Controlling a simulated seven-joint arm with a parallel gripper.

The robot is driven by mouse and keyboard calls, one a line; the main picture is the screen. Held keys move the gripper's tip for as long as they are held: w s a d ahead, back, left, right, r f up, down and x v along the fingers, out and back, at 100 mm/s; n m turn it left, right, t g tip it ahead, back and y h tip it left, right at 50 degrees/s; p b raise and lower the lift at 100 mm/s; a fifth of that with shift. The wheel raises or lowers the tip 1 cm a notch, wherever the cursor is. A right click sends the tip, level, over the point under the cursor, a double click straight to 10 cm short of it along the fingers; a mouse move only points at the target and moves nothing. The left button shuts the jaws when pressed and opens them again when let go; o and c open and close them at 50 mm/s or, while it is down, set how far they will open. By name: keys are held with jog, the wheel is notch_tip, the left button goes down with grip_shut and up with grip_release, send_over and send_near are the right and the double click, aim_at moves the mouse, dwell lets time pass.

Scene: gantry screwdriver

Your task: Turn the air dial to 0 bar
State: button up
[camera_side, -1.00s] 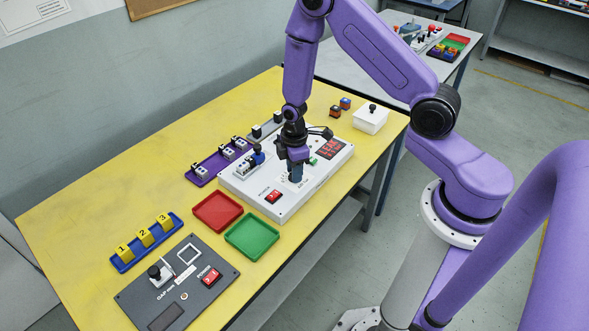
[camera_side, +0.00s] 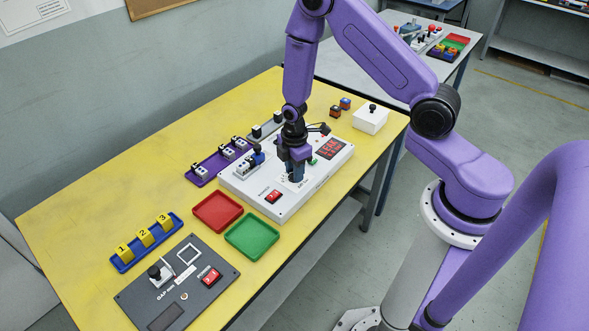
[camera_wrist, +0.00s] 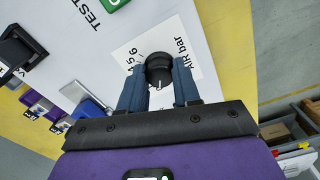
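The air dial (camera_wrist: 159,68) is a round black knob with a white pointer mark on a white panel labelled "AIR bar". In the wrist view its pointer mark faces the bottom of the picture, toward my wrist. The numbers 5 and 6 show left of the dial; the 0 mark cannot be seen. My gripper (camera_wrist: 159,82) has its two blue fingers on either side of the dial, and they appear shut on it. In the side view my gripper (camera_side: 296,178) points down at the white test panel (camera_side: 279,209) and hides the dial.
The panel carries a red power switch (camera_side: 273,196), a red lit display (camera_side: 331,148) and a green button (camera_side: 313,161). A red tray (camera_side: 217,212), a green tray (camera_side: 252,235) and a grey gap gauge panel (camera_side: 150,300) lie nearer. A white box (camera_side: 370,122) stands behind.

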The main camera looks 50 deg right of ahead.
jog(key=o, duration=0.4)
jog(key=shift+c, duration=0.2)
notch_tip(320, 180, up, 17)
jog(key=shift+r, duration=0.2)
dwell(0.4)
jog(key=s+a+r, duration=0.5)
jog(key=s+a, duration=0.2)
jog(key=s, duration=0.4)
jog(key=s+r+m, duration=0.1)
jog(key=s+r, duration=0.2)
jog(key=s, duration=1.1)
jog(key=shift+s+d+m, duration=0.35)
jog(key=shift+m, duration=0.05)
